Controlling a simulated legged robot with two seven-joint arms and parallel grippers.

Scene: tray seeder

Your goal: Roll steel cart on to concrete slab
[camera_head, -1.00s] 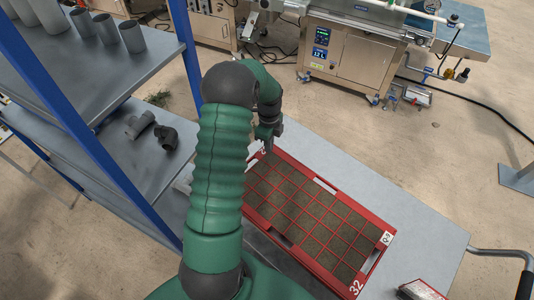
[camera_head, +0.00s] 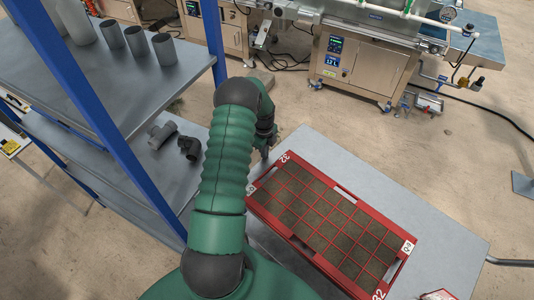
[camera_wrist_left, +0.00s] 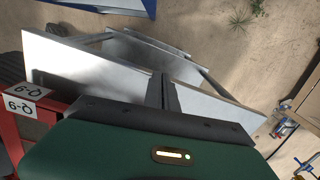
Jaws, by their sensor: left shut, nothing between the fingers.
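The steel cart (camera_head: 445,240) has a flat grey top that runs from the middle to the lower right in the head view. A red tray (camera_head: 345,190) with a grid over dark cells lies on it. My left gripper (camera_head: 264,152) is at the tray's far left corner, beside the cart's far end. In the left wrist view its dark fingers (camera_wrist_left: 163,90) are together and empty, with pale metal panels around them; contact cannot be told. The tray's red corner shows at left there. The beige concrete floor (camera_head: 430,145) lies beyond the cart; no separate slab edge is distinct. My right gripper is out of view.
A blue-posted shelf (camera_head: 125,85) with grey pipes stands close at left. A steel machine (camera_head: 360,65) with hoses and cables stands at the back. A bent metal bar (camera_head: 510,262) projects at the cart's right end. Open floor lies between cart and machine.

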